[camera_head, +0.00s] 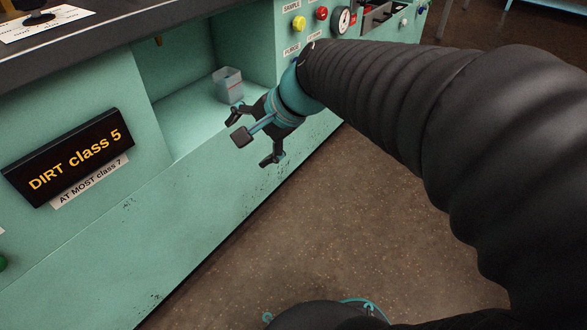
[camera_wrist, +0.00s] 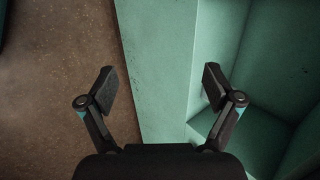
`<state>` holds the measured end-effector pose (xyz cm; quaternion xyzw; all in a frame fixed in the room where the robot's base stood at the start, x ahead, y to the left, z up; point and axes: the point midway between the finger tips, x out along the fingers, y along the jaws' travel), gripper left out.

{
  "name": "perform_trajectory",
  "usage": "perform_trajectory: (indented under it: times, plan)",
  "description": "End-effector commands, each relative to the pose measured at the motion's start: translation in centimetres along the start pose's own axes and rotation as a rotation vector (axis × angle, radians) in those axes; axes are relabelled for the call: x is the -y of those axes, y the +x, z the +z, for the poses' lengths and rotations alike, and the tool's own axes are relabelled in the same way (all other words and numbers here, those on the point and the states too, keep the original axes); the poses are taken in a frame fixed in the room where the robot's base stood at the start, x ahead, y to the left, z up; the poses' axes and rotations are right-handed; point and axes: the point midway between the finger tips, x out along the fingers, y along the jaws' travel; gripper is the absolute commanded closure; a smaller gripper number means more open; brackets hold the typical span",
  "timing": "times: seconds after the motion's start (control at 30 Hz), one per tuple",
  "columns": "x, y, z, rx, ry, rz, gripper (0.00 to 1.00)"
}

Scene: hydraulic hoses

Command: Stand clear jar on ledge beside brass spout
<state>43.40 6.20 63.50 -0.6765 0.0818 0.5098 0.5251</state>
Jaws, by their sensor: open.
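A clear jar (camera_head: 228,85), square-sided and open-topped, stands upright on the ledge (camera_head: 180,116) inside the recess of the green bench, near its right wall. A small brass spout (camera_head: 158,41) hangs from the top of the recess, to the left of and apart from the jar. My gripper (camera_head: 252,138) is open and empty, in front of the jar and slightly lower in the picture. In the wrist view my open gripper (camera_wrist: 160,88) has the pale green bench face between its fingers. The jar and spout do not show there.
A black sign (camera_head: 70,157) reading "DIRT class 5" is on the bench front at left, above an "AT MOST class 7" label. Yellow and red buttons and a gauge (camera_head: 342,20) sit right of the recess. The floor (camera_head: 290,240) in front is clear.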

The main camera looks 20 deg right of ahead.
Motion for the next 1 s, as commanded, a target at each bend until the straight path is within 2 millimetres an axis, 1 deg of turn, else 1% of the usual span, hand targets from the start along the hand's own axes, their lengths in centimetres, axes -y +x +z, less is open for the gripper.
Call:
perform_trajectory:
  times: [0.03, 0.1, 0.2, 0.3, 0.4, 0.5, 0.6, 0.87, 1.0]
  plan:
    - [-1.7, -0.9, 1.2, -0.027, -0.131, 0.039, 0.1]
    - [-4.4, -2.0, 2.2, -0.063, -0.321, 0.108, 0.1]
    - [-7.9, -3.4, 3.1, -0.11, -0.575, 0.206, 0.1]
    - [-10.7, -4.6, 3.4, -0.147, -0.782, 0.294, 0.1]
    - [-12.7, -5.5, 3.4, -0.172, -0.929, 0.363, 0.1]
    - [-13.7, -6.0, 3.3, -0.186, -1.012, 0.405, 0.1]
    - [-14.1, -6.2, 3.2, -0.19, -1.043, 0.423, 0.1]
    - [-14.1, -6.2, 3.2, -0.19, -1.043, 0.423, 0.1]
    - [-13.2, -7.2, 3.3, -0.19, -1.042, 0.423, 0.1]
